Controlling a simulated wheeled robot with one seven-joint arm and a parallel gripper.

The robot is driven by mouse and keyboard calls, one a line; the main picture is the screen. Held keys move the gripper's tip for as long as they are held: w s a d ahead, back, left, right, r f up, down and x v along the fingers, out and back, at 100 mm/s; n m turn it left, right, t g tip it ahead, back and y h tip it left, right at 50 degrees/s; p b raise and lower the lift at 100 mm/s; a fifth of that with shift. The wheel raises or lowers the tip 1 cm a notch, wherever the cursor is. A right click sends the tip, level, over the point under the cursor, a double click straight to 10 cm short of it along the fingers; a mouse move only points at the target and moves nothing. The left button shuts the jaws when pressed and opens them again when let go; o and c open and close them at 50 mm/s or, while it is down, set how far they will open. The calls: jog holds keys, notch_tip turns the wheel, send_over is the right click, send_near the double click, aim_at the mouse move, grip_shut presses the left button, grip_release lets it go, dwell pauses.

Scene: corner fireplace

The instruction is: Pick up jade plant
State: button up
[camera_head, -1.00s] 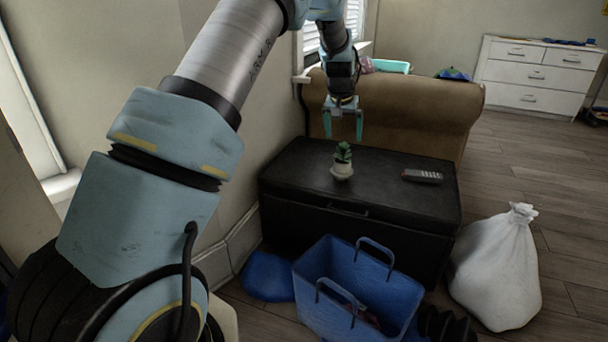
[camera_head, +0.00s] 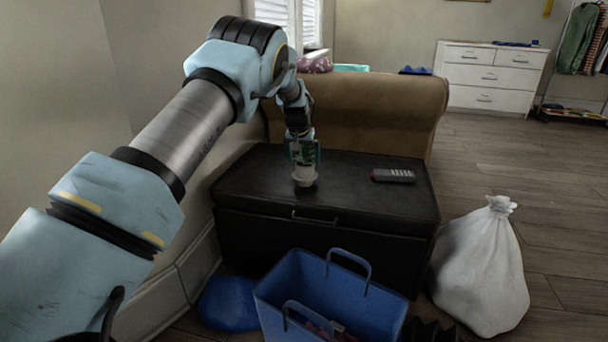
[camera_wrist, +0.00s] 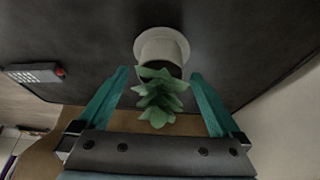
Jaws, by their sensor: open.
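The jade plant (camera_head: 305,175) stands upright in a pale pot on the black chest (camera_head: 350,215). In the wrist view its green leaves (camera_wrist: 158,98) lie between the two teal fingers, and its white pot (camera_wrist: 160,47) shows just beyond the fingertips. My gripper (camera_head: 304,157) is at the plant's top in the head view, partly hiding the leaves. In the wrist view my gripper (camera_wrist: 160,75) is open, with a gap between each finger and the plant.
A grey remote (camera_head: 393,175) lies on the chest to the right. A brown sofa (camera_head: 370,110) stands behind. A blue basket (camera_head: 330,290) and a white bag (camera_head: 480,270) are on the floor in front and at right. A wall is close on the left.

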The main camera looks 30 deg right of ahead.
aim_at(304, 164)
jog(key=b+x, duration=0.1)
jog(key=x, duration=0.3)
jog(key=shift+w+f, duration=0.15)
jog(key=shift+f, duration=0.2)
jog(key=c, duration=1.4)
